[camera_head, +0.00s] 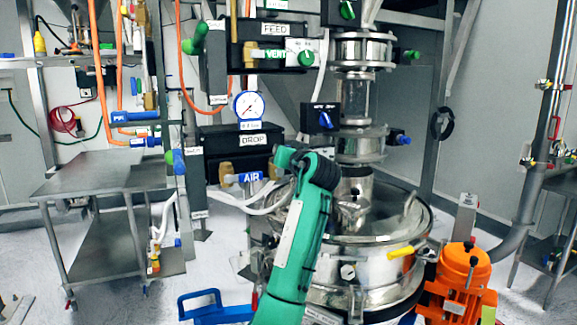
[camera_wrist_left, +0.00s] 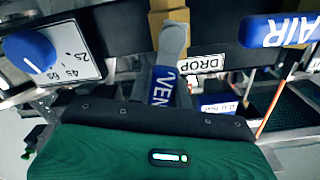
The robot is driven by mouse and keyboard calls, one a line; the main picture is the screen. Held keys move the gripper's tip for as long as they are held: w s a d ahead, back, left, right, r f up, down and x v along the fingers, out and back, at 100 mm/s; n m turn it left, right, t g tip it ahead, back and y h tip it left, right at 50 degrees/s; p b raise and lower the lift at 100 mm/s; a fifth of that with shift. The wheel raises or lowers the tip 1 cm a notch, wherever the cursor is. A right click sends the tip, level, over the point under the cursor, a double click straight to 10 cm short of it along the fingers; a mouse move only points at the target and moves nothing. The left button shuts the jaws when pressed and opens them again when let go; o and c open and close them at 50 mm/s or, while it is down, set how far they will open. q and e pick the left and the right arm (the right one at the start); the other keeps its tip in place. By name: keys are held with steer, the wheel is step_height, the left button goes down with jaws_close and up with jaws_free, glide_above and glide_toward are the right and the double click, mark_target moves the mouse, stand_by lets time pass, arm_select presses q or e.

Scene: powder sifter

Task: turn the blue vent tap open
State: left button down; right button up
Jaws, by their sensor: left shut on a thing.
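The blue vent tap (camera_wrist_left: 160,86) shows in the left wrist view as a blue handle with white letters, with a grey lever end and brass fitting (camera_wrist_left: 170,18) above it. My left gripper (camera_wrist_left: 166,92) is shut on this handle, and its dark palm fills the lower part of that view. In the head view my green left arm rises to the front of the black DROP box (camera_head: 252,140) and hides the tap and my fingertips. My right gripper is not in view.
The blue AIR tap (camera_head: 250,177) sits close to the left of my arm. A blue timer knob (camera_wrist_left: 30,52) is near the gripper. A gauge (camera_head: 249,106) is above the DROP box. The steel sifter (camera_head: 380,235) stands right behind my arm.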

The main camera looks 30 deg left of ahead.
arm_select(q)
steer(key=shift+s+a+n+b, duration=0.35)
steer(key=shift+n+b, duration=0.25)
steer(key=shift+n, duration=0.35)
steer(key=shift+s+a+n+b, duration=0.25)
steer(key=shift+n+b, duration=0.3)
steer(key=shift+n, duration=0.4)
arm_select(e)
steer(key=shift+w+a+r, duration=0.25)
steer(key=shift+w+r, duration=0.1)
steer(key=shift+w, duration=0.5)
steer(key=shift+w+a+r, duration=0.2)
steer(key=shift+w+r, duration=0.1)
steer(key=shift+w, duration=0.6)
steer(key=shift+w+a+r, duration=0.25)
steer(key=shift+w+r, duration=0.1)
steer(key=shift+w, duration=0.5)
arm_select(q)
steer(key=c, duration=1.3)
jaws_free()
steer(key=shift+r, duration=0.1)
